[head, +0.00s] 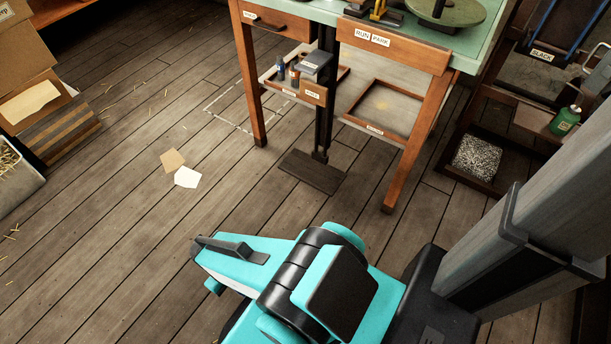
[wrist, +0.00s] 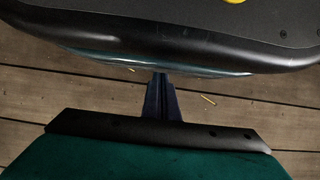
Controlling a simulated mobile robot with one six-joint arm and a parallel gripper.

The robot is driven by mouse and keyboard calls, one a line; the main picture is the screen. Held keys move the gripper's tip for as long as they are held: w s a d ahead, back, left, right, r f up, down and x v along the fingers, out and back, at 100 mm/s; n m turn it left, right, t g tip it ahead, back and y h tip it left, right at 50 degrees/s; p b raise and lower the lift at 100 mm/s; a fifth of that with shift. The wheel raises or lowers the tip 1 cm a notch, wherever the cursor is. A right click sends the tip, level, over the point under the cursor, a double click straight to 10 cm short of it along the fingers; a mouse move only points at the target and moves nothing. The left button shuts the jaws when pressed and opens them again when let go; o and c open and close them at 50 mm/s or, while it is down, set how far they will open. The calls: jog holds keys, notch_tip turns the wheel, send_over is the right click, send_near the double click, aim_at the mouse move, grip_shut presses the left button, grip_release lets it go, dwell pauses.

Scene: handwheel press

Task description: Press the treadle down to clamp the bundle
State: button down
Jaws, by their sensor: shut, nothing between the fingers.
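The treadle (head: 312,171) is a dark flat plate near the floor, at the foot of a dark upright bar (head: 323,100) under the green-topped table. Nothing rests on it. My gripper (wrist: 160,82) shows in the wrist view as two dark fingers close together, shut and empty, above floorboards. In the head view my teal arm is folded low in front, well apart from the treadle on the near side. The fingertips cannot be made out there. Only the front edge of the tabletop fittings shows, and I cannot make out the bundle.
The table's wooden legs (head: 250,85) (head: 408,155) flank the treadle. Low trays (head: 385,110) lie behind it, one holding small bottles. Two paper sheets (head: 187,177) lie on the floor to the left. A rack (head: 475,190) stands to the right. The floor before the treadle is clear.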

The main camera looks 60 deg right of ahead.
jog(key=shift+w+d, duration=0.1)
jog(key=w+d+f+m+t+y+b, duration=0.1)
jog(key=w+d+m+b, duration=0.25)
jog(key=w+d, duration=0.4)
jog(key=w+d+f+m+t+b, duration=0.1)
jog(key=w+d+m+b, duration=0.25)
jog(key=d, duration=0.65)
jog(key=w+d+f+m+t+y+b, duration=0.1)
jog(key=w+d+m+b, duration=0.1)
jog(key=w+d+m, duration=0.55)
notch_tip(320, 180, up, 6)
jog(key=f+m+t+b, duration=0.1)
jog(key=m+t+b, duration=0.1)
jog(key=m+b, duration=0.5)
send_over(308, 175)
jog(key=shift+s+d+r+h, duration=0.2)
jog(key=shift+d+r+h, duration=0.05)
jog(key=shift+d+h, duration=0.15)
jog(key=shift+f, duration=0.1)
jog(key=shift+w+a+f+b, duration=0.1)
jog(key=shift+a+f+b, duration=0.1)
jog(key=shift+f+b, duration=1.5)
jog(key=shift+w+a+f+b, duration=0.1)
jog(key=shift+a+f+b, duration=0.05)
jog(key=shift+f+b, duration=1.55)
